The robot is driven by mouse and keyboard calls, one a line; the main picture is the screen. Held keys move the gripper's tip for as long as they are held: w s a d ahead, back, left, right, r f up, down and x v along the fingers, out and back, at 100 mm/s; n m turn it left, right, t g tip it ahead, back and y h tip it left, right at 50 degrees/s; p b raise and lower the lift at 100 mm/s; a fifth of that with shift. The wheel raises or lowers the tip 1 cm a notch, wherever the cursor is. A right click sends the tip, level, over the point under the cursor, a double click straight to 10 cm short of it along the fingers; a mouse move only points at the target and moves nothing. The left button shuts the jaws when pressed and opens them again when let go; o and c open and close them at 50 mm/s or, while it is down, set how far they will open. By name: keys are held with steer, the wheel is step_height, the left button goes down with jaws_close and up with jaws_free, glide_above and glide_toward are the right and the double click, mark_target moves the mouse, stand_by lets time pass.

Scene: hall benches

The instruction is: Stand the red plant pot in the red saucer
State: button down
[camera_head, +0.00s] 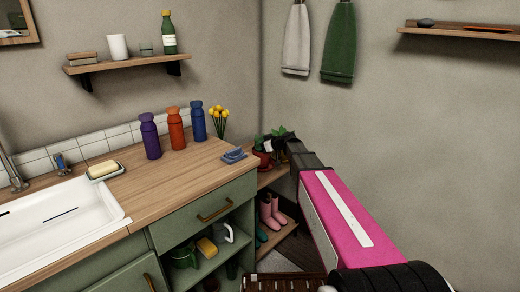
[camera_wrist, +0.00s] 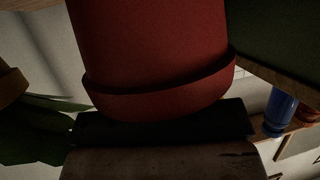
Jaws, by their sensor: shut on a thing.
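The red plant pot (camera_wrist: 150,50) fills the middle of the wrist view, which shows the scene upside down. Its thick rim is toward the bottom of that picture. My gripper (camera_wrist: 163,122) is shut on the pot at its rim, with a dark finger across it. In the head view my gripper (camera_head: 285,146) is at the corner beyond the counter's end, and the red pot (camera_head: 263,160) shows small and partly hidden beside it. I cannot make out the red saucer in either view.
A brown pot (camera_wrist: 10,85) with green leaves stands close to the held pot. Below the corner are pink boots (camera_head: 272,214) on a low shelf. The wooden counter (camera_head: 185,172) holds several bottles, a vase of yellow flowers (camera_head: 219,120) and blue cloth (camera_head: 234,155).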

steer(key=shift+f, duration=0.5)
steer(key=c, duration=1.1)
jaws_free()
steer(key=v, duration=1.2)
steer(key=s+d+f+m+g+h, duration=0.2)
steer(key=s+f+m+h, duration=0.1)
steer(key=s+f, duration=0.4)
steer(key=s+d+f+m+g+h, duration=0.2)
steer(key=s+f, duration=0.4)
steer(key=s, duration=0.6)
steer(key=s+d+f+m+g+h, duration=0.3)
steer(key=s+f+m+h, duration=0.3)
steer(key=s, duration=0.4)
steer(key=shift+s+d+f, duration=0.25)
steer(key=shift+d+f, duration=0.15)
steer(key=shift+f, duration=0.4)
